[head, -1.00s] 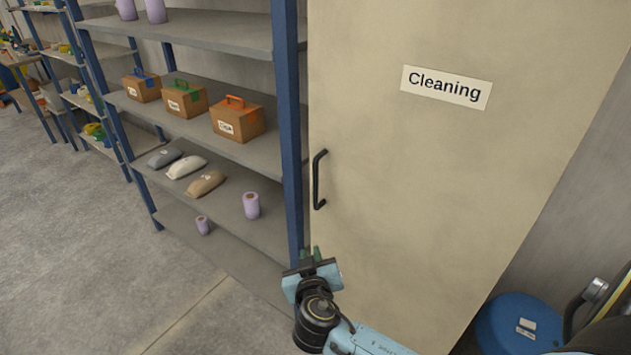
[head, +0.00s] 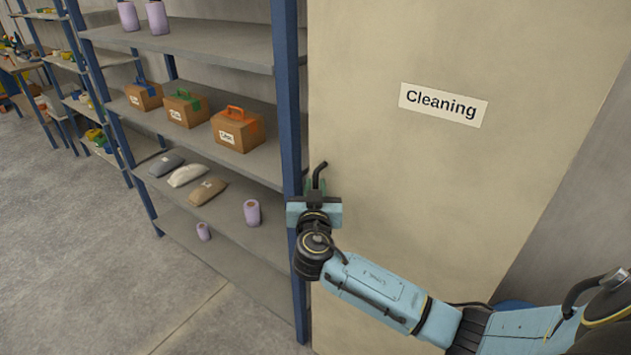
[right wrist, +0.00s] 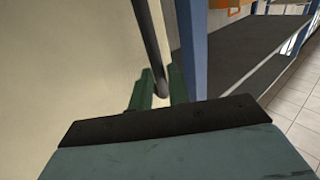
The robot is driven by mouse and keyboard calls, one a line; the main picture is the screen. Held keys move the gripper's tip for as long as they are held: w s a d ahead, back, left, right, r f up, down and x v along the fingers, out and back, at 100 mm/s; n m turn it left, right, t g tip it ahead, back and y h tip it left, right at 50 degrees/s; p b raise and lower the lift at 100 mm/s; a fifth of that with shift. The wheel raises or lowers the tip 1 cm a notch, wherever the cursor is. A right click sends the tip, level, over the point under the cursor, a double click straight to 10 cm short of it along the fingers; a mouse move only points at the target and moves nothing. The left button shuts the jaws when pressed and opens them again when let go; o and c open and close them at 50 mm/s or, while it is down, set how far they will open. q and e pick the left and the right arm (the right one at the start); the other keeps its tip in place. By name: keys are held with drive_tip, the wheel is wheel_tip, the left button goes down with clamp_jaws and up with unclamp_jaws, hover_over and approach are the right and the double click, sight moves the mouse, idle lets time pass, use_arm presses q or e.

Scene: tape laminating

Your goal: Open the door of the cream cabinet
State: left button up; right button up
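The cream cabinet's door (head: 420,170) fills the right half of the head view and looks closed. It bears a "Cleaning" label (head: 443,103). Its dark bar handle (head: 318,172) stands upright at the door's left edge, its lower part hidden by my right gripper (head: 316,187). In the right wrist view the handle (right wrist: 148,45) runs down between the two green fingers of my right gripper (right wrist: 162,86). The fingers stand apart on either side of the bar, with a slight gap visible; firm contact does not show. My left gripper is in neither view.
A blue-post shelf unit (head: 288,110) stands close to the left of the handle, with boxes (head: 237,130), bags and lilac rolls on it. A blue round object (head: 512,304) is mostly hidden behind my right arm. Open floor (head: 75,240) lies at left.

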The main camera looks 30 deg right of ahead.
drive_tip(key=shift+x, duration=0.85)
drive_tip(key=shift+c, duration=0.2)
clamp_jaws()
